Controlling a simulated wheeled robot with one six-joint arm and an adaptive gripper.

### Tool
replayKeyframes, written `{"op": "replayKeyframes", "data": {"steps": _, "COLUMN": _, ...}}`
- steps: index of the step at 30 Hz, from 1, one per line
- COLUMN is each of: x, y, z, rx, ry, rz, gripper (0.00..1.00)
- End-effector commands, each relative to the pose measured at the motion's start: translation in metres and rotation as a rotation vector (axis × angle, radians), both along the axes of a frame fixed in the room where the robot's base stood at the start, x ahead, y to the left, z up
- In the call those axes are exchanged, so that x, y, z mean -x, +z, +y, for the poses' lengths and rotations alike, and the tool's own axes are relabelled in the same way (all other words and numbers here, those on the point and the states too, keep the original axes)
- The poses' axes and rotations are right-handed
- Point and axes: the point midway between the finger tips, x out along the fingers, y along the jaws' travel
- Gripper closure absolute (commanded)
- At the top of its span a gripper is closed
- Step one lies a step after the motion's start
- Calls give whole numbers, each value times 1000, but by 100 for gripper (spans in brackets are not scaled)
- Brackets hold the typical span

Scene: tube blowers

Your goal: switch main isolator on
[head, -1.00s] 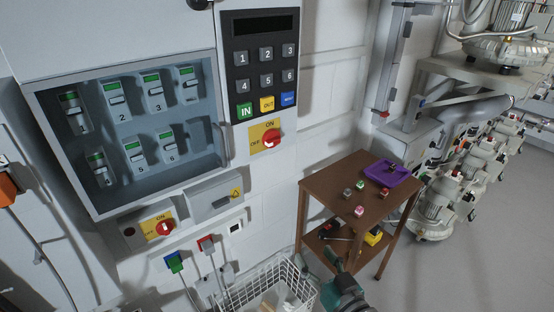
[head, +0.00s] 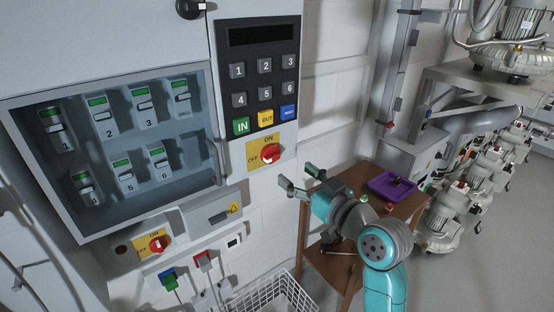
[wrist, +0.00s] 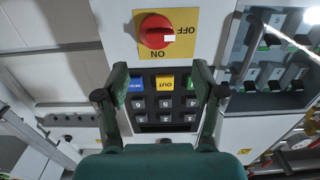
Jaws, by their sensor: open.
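A red rotary switch (head: 271,154) sits on a yellow plate below the keypad, with ON at the top and OFF at the left. It also shows upside down in the wrist view (wrist: 156,31); its white mark points toward OFF. A second red switch on a yellow plate (head: 157,243) is lower left, below the breaker box. I cannot tell from labels which is the main isolator. My gripper (head: 299,180) is open and empty, right of and below the upper switch in the head view. In the wrist view its fingers (wrist: 161,72) are spread in front of the keypad, apart from the switch.
The keypad (head: 263,83) is above the upper switch. The breaker box (head: 218,120) with several breakers is to its left. A brown table (head: 405,208) with a purple tray (head: 392,187) stands behind my arm. A wire basket (head: 285,298) is below.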

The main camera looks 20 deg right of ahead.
Motion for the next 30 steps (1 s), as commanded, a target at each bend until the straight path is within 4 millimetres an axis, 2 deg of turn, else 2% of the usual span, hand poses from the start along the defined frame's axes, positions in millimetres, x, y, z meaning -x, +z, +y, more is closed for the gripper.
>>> {"op": "replayKeyframes", "data": {"steps": 6, "x": -39, "y": 0, "z": 14, "rx": -1, "ry": 3, "rz": 0, "gripper": 31}}
{"op": "replayKeyframes", "data": {"steps": 12, "x": -65, "y": 0, "z": 22, "rx": -1, "ry": 2, "rz": 1, "gripper": 31}}
{"op": "replayKeyframes", "data": {"steps": 18, "x": -78, "y": 0, "z": 25, "rx": -1, "ry": 0, "rz": -1, "gripper": 31}}
{"op": "replayKeyframes", "data": {"steps": 27, "x": -79, "y": 0, "z": 26, "rx": -1, "ry": 0, "rz": 0, "gripper": 31}}
{"op": "replayKeyframes", "data": {"steps": 30, "x": -79, "y": 0, "z": 26, "rx": -1, "ry": 0, "rz": 0, "gripper": 56}}
